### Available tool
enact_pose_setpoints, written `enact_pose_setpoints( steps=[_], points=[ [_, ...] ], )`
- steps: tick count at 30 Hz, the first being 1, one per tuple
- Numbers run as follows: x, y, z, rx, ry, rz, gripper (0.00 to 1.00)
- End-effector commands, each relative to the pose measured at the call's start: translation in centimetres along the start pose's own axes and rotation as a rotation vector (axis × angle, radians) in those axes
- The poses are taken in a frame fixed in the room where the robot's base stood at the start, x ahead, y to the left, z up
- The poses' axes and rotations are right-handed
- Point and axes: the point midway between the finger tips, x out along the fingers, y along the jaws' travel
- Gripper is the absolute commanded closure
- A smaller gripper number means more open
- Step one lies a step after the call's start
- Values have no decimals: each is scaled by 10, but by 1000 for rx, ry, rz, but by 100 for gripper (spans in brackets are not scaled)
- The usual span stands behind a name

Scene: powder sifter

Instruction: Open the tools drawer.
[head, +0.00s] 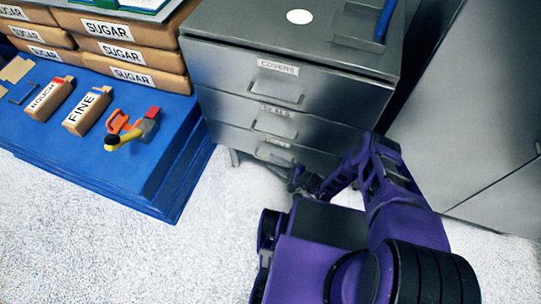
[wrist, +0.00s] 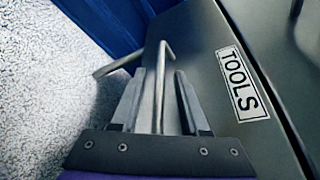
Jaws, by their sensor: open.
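The tools drawer (head: 237,138) is the lowest of the grey cabinet's three drawers and looks shut. Its face also shows in the wrist view (wrist: 205,45), with a white TOOLS label (wrist: 242,82). Its bar handle (wrist: 161,65) runs between the two fingers of my gripper (wrist: 160,78). The fingers are open, one on each side of the bar, with a gap visible on both sides. In the head view my gripper (head: 303,181) is low in front of the drawer's right part. My arm partly hides that side.
The COVERS drawer (head: 330,95) and SEALS drawer (head: 225,107) above look shut. A blue platform (head: 150,185) at left holds sugar packs (head: 135,75), ROUGH (head: 50,98) and FINE (head: 88,110) boxes and an orange-and-yellow tool (head: 122,130). A grey cabinet (head: 490,110) stands at right. White floor lies in front.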

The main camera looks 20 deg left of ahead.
Motion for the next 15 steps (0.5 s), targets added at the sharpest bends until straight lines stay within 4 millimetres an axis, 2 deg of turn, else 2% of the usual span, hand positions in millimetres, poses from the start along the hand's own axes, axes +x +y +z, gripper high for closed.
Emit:
enact_pose_setpoints(
  steps=[15],
  points=[
    [4, 5, 5, 0, 3, -2, 55]
  ],
)
